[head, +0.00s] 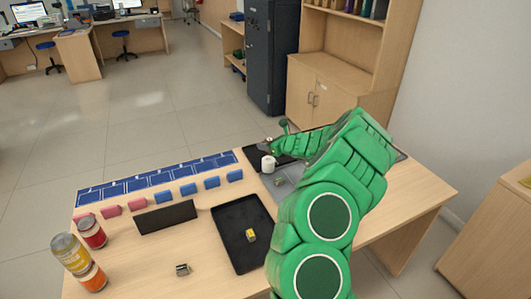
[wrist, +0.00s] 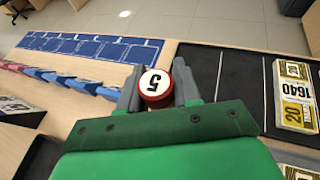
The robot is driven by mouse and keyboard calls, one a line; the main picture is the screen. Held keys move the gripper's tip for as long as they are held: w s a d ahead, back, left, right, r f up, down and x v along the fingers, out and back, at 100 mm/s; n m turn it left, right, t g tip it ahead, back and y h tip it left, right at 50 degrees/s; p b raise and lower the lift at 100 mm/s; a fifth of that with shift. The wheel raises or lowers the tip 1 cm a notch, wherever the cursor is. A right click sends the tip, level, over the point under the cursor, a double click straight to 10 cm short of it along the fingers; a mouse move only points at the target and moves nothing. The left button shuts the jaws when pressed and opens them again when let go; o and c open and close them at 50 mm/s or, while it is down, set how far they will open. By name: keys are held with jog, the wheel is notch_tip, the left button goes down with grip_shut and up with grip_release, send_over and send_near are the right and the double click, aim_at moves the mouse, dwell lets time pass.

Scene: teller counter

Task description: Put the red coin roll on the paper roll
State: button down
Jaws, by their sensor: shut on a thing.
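In the wrist view, my gripper (wrist: 157,92) is shut on the red coin roll (wrist: 155,86). In the head view, my gripper (head: 272,146) is over the back of the counter, just above a white paper roll (head: 268,164) standing upright. The coin roll is too small there to make out clearly. The wrist view does not show the paper roll, so I cannot tell the gap between the two.
A blue printed mat (head: 150,180) lies left of my gripper, with blue and pink rolls in front of it. A black tray (head: 232,214) holds a small yellow item. Cans (head: 72,254) stand front left. A banknote bundle (wrist: 293,100) lies on a dark tray at right.

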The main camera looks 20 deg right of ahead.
aim_at(267, 158)
jog(key=shift+w+d+f, duration=0.25)
jog(key=shift+w+f, duration=0.45)
jog(key=shift+f, duration=0.3)
jog(key=shift+w, duration=0.1)
jog(key=shift+w+f, duration=0.15)
jog(key=shift+f, duration=1.5)
jog(key=shift+f, duration=0.15)
jog(key=c, duration=0.8)
grip_release()
jog(key=shift+s+d+r, duration=0.15)
jog(key=shift+s+r, duration=0.15)
jog(key=shift+s, duration=0.05)
jog(key=v, duration=1.1)
jog(key=shift+s+r, duration=0.1)
